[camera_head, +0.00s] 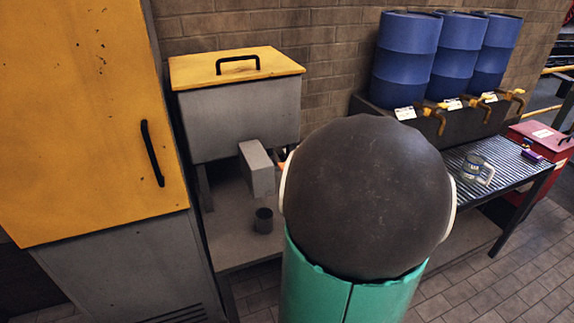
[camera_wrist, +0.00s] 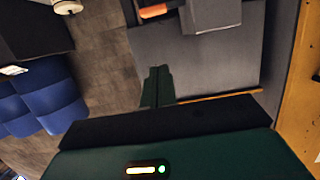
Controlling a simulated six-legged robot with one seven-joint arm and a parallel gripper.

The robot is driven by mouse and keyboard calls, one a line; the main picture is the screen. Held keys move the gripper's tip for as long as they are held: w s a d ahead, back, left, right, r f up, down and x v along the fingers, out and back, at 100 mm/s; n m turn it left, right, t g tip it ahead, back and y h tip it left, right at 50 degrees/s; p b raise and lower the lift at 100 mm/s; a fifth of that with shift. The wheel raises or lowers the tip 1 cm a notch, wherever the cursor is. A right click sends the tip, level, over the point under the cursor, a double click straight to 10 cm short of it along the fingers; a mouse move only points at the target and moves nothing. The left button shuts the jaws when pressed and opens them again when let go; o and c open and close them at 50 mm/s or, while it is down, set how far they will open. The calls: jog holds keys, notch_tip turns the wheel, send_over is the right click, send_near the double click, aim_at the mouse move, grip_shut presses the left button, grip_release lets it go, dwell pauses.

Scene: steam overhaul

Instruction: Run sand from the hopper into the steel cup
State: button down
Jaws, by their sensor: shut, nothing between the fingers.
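The hopper (camera_head: 240,115) is a grey box with a yellow lid, standing against the brick wall in the head view. A grey box-shaped spout (camera_head: 257,168) juts from its front; it also shows at the top of the wrist view (camera_wrist: 212,14). A small orange part (camera_wrist: 157,9) is beside the spout. The dark steel cup (camera_head: 263,220) stands upright on the shelf below the spout; its contents cannot be made out. My gripper (camera_wrist: 158,72) is shut and empty, in front of the hopper's grey wall and apart from the orange part. My arm hides it in the head view.
A tall yellow-doored cabinet (camera_head: 85,120) stands close on the left. Several blue barrels (camera_head: 408,50) with yellow taps stand at the back right. A ribbed bench (camera_head: 515,170) carries a mug-like container (camera_head: 478,170). A red box (camera_head: 540,140) is at far right.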

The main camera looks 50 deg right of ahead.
jog(key=w+d+f, duration=0.5)
jog(key=w+f, duration=0.1)
jog(key=w, duration=0.2)
jog(key=shift+w+f, duration=0.15)
jog(key=shift+f, duration=0.05)
dwell(0.4)
